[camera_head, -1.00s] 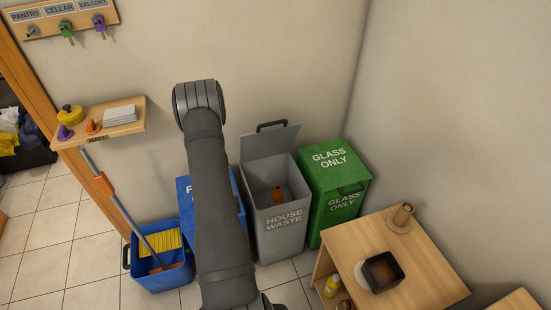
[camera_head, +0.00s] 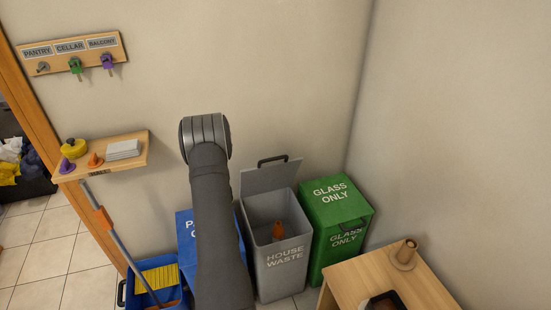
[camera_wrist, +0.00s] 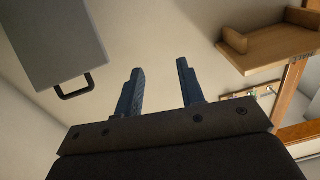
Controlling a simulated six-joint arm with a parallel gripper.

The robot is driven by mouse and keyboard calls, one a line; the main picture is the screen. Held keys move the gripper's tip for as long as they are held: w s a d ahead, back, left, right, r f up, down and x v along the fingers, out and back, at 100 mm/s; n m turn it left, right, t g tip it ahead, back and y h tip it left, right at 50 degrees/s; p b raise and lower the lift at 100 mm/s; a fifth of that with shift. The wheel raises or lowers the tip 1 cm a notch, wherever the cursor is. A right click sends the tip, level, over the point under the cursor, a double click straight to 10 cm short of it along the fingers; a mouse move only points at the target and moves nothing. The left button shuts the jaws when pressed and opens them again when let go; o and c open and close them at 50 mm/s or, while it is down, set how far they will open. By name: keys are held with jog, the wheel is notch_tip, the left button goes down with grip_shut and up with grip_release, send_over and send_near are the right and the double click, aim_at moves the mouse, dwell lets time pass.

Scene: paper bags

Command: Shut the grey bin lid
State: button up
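The grey bin (camera_head: 283,262), marked HOUSE WASTE, stands by the wall between a blue bin and a green bin. Its grey lid (camera_head: 270,177) is raised and leans back toward the wall, with a dark handle (camera_head: 272,160) at its top edge. An orange-brown object (camera_head: 278,230) shows inside the bin. In the wrist view the lid (camera_wrist: 58,40) and its handle (camera_wrist: 75,87) are at the upper left, apart from my gripper (camera_wrist: 160,85). The gripper's two fingers are spread with nothing between them. My gripper is out of sight in the head view.
The green GLASS ONLY bin (camera_head: 338,225) is closed, right of the grey bin. The blue bin (camera_head: 186,240) is partly hidden behind my arm. A wooden table (camera_head: 425,283) stands at the front right. A wall shelf (camera_head: 130,152) and a blue bucket (camera_head: 170,295) are at left.

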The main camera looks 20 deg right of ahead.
jog(key=w+r+y, duration=0.1)
jog(key=w, duration=0.1)
jog(key=w+r+g+y, duration=0.1)
jog(key=w+y, duration=0.1)
jog(key=w+r+y, duration=0.1)
jog(key=w, duration=0.2)
jog(key=shift+d+r+g+y, duration=0.2)
jog(key=shift+r+g+y, duration=0.1)
jog(key=shift+r+g, duration=0.1)
grip_shut()
jog(key=w+d+r+g+h, duration=0.2)
jog(key=d+r, duration=0.3)
jog(key=d, duration=0.3)
jog(key=w+d+r+g+h, duration=0.15)
jog(key=d+r, duration=0.25)
jog(key=d, duration=0.5)
jog(key=w+d+r+g+h, duration=0.1)
jog(key=d+r+g+h, duration=0.1)
jog(key=d+r, duration=0.45)
jog(key=w+f, duration=0.2)
jog(key=f, duration=0.1)
jog(key=w+d+f, duration=0.1)
jog(key=w+f, duration=0.1)
jog(key=f, duration=0.1)
jog(key=w+f, duration=0.2)
jog(key=f, duration=0.1)
jog(key=shift+d+f, duration=0.3)
jog(key=shift+d, duration=0.1)
jog(key=shift+s+f, duration=0.25)
jog(key=shift+s, duration=0.25)
